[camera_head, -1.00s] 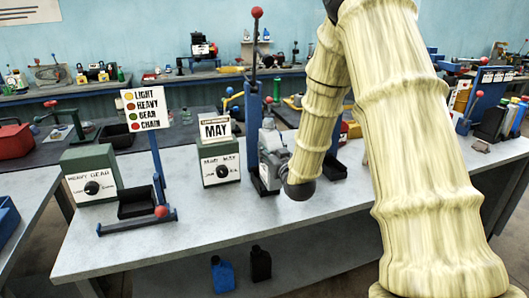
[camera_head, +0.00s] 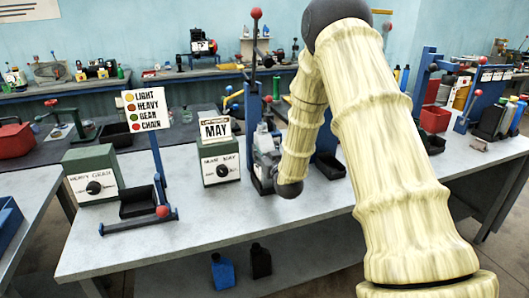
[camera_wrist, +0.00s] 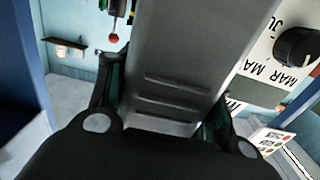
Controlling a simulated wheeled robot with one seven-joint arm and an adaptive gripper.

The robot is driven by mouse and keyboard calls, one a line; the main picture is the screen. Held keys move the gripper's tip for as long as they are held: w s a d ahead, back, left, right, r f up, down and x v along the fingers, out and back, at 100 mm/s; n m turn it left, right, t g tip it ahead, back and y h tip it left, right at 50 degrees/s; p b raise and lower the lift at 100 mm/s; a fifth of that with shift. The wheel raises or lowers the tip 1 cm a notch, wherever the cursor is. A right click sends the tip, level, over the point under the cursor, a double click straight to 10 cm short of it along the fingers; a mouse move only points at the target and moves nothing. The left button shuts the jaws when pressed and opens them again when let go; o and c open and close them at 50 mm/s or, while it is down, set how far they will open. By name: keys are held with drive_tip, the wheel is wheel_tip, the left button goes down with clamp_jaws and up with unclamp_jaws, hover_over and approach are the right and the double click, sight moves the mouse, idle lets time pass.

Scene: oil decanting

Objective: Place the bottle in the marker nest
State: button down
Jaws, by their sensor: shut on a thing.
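My gripper (camera_wrist: 168,85) is shut on a grey, ridged thing, which I take for the bottle (camera_wrist: 170,45). It fills the middle of the wrist view between the dark fingers, and its far end is out of frame. In the head view the wrist and hand are behind the bench's front part, beside the blue post, and the bottle cannot be made out there. I cannot tell which fixture is the marker nest. A sign (camera_head: 144,108) lists light, heavy, gear and chain with coloured dots. A green box with a dial (camera_head: 219,162) carries a MAY card (camera_head: 214,129).
The grey bench (camera_head: 200,235) has free room at its front. A heavy-gear dial box (camera_head: 93,174), a black bin (camera_head: 137,201) and a blue lever stand (camera_head: 140,223) are at left. Another black bin (camera_head: 330,167) is right of my forearm. Blue (camera_head: 223,272) and black (camera_head: 261,261) bottles are below.

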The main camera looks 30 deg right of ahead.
drive_tip(key=shift+w, duration=0.1)
drive_tip(key=c, duration=0.6)
unclamp_jaws()
drive_tip(key=shift+f, duration=0.2)
drive_tip(key=shift+o, duration=0.2)
drive_tip(key=b+v, duration=0.2)
drive_tip(key=v, duration=1)
